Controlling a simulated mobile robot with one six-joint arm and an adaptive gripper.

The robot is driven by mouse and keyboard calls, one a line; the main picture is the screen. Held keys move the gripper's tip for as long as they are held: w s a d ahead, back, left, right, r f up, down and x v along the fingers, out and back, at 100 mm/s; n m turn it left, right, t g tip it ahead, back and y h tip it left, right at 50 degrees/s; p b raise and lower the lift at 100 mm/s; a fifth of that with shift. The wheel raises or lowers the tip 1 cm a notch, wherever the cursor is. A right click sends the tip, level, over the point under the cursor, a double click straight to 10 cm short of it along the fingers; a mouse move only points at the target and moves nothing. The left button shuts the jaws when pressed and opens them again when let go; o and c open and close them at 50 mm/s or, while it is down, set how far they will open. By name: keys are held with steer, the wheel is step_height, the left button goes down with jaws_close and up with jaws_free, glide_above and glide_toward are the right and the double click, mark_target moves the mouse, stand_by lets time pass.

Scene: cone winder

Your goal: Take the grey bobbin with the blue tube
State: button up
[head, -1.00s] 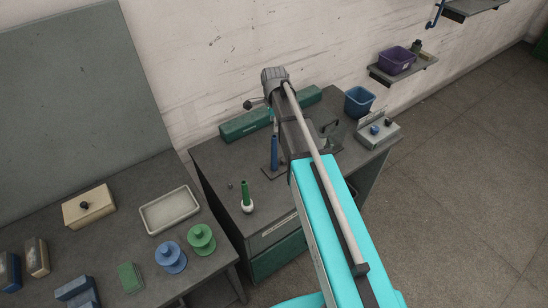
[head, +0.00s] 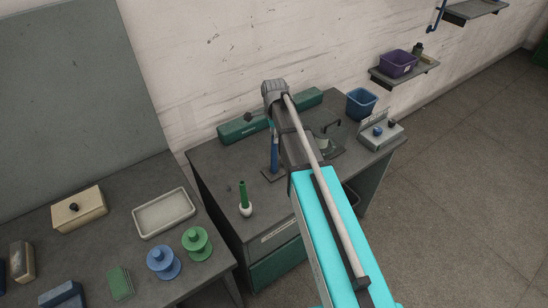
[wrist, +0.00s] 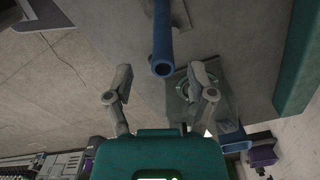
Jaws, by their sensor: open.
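A blue tube (head: 274,152) stands upright on a dark base plate on the middle desk, just left of my arm. In the wrist view the blue tube (wrist: 163,38) points toward the camera with its hollow end in line with the gap between my fingers. I cannot make out any grey yarn on it. My gripper (wrist: 160,82) is open and empty, its fingers apart on either side, and the tube's end seems just beyond the fingertips. In the head view my arm hides most of the gripper.
A white bobbin with a green tube (head: 245,200) stands near the desk's front left. A green box (head: 243,127), a blue bin (head: 360,102) and a control box (head: 380,132) are around it. The left table holds a tray (head: 164,212) and blue and green spools (head: 197,243).

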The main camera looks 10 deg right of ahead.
mark_target(274, 148)
steer(key=shift+f, duration=0.1)
steer(key=shift+w+d+f+b, duration=0.1)
steer(key=shift+f+b, duration=1.15)
steer(key=shift+b, duration=0.05)
steer(key=shift+w+d+f+b, duration=0.1)
steer(key=shift+f+b, duration=1.15)
steer(key=shift+b, duration=0.05)
jaws_close()
steer(key=shift+r, duration=0.2)
